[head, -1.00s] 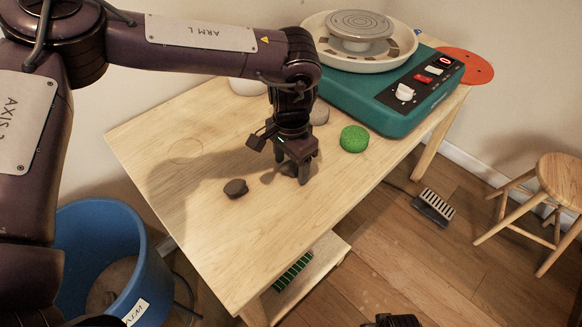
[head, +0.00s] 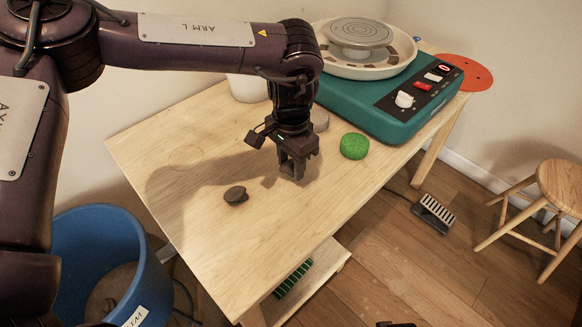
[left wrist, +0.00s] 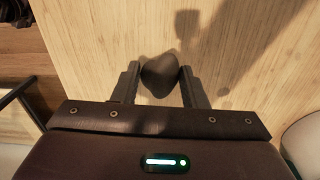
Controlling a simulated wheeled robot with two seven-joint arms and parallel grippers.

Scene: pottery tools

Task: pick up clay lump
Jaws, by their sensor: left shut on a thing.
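The clay lump (left wrist: 160,75), dark grey and rounded, sits between the two fingers of my left gripper (left wrist: 158,88) in the left wrist view. The fingers are shut on its sides. In the head view my left gripper (head: 292,172) points down at the middle of the wooden table, and its fingers mostly hide the lump. I cannot tell whether the lump still touches the tabletop. My right gripper cannot be made out; only a dark bit shows at the bottom edge of the head view.
A small dark piece (head: 236,195) lies on the table (head: 215,240) left of the gripper. A green round sponge (head: 354,146) and the teal pottery wheel (head: 385,110) stand to the right. A blue bucket (head: 70,225) is at the lower left. The table's front left is clear.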

